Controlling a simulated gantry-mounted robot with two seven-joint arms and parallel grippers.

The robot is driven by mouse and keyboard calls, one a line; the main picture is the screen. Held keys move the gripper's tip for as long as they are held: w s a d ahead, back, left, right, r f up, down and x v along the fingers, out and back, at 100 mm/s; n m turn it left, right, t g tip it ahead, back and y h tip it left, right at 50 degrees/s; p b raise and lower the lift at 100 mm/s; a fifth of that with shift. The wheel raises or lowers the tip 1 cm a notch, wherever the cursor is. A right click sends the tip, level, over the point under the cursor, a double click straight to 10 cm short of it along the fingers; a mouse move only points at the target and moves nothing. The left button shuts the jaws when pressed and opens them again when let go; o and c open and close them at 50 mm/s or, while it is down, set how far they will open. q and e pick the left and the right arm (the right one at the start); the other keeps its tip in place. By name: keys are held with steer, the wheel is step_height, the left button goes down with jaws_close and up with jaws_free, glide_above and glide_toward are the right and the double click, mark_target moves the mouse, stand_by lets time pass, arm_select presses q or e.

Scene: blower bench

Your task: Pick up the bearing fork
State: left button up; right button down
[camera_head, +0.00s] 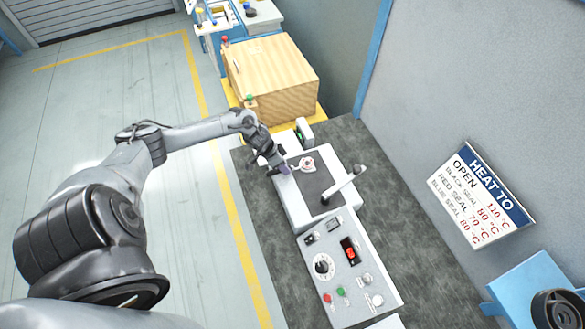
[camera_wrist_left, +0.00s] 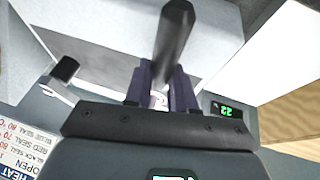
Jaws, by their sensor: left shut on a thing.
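My left gripper (camera_head: 281,168) is at the left edge of the white bench unit, beside its dark pad. In the left wrist view the purple fingers (camera_wrist_left: 162,92) are shut on a dark rod-like handle, which I take to be the bearing fork (camera_wrist_left: 176,38). The handle points away between the fingertips. In the head view the gripper hides most of the fork, and I cannot tell whether it touches the bench. A small white and red round part (camera_head: 307,164) lies on the dark pad just right of the gripper. My right gripper is not in view.
A pale lever (camera_head: 342,188) stands over the pad's right side. A small green-display unit (camera_head: 303,130) is behind the gripper. A control panel (camera_head: 346,262) with knobs and buttons lies in front. A wooden crate (camera_head: 270,75) is farther back. A temperature sign (camera_head: 481,195) hangs on the wall.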

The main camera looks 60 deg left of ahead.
arm_select(q)
jaws_close()
steer(key=shift+r, duration=0.2)
steer(key=shift+r, duration=0.45)
steer(key=r, duration=0.3)
steer(key=shift+w+d+r, duration=0.1)
steer(key=shift+d, duration=0.2)
steer(key=w+d+r, duration=0.2)
steer(key=d+r, duration=0.4)
steer(key=d, duration=0.4)
steer(key=shift+w+d+r, duration=0.25)
steer(key=shift+d+r, duration=0.05)
steer(key=shift+d, duration=0.1)
